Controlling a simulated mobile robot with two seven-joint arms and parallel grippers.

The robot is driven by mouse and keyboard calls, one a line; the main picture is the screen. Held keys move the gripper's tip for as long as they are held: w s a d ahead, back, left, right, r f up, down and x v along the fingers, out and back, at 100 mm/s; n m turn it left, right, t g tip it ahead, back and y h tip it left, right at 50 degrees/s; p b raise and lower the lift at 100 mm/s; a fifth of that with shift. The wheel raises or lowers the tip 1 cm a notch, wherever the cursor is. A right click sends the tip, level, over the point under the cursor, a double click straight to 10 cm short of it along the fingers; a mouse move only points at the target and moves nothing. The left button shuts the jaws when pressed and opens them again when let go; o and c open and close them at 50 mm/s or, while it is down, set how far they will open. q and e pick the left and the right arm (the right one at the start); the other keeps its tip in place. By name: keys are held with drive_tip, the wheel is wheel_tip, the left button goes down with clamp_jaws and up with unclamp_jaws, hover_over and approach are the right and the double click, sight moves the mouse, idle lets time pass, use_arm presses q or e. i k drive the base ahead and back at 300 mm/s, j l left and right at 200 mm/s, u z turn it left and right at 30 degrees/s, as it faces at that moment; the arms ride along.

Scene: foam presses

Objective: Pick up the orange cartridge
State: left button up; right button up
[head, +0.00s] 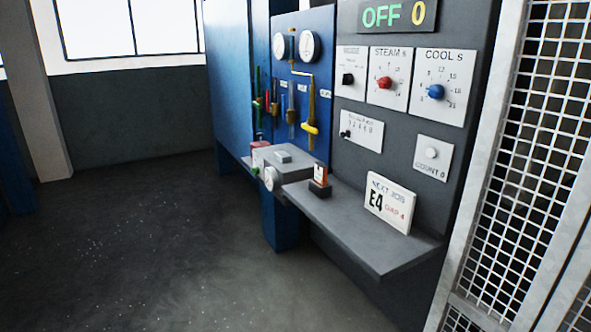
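A small orange and white piece (320,173), which looks like the orange cartridge, stands upright in a dark block (319,189) on the grey shelf (345,225) of the press panel. It is small in the head view, so its details are hard to tell. Nothing touches it from above. Neither of my grippers shows in the head view.
A white sign reading "NEXT JOB E4" (389,203) stands to the right on the shelf. A mesh fence (535,150) bounds the right side. The floor (150,240) at left is clear.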

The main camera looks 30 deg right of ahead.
sight(320, 170)
drive_tip(key=i+z, duration=0.15)
drive_tip(key=i, duration=0.55)
drive_tip(key=i+j+z, duration=0.1)
drive_tip(key=i, duration=0.55)
drive_tip(key=i+j+z, duration=0.25)
drive_tip(key=i+z, duration=0.2)
drive_tip(key=i+j+z, duration=0.45)
drive_tip(key=l, duration=0.1)
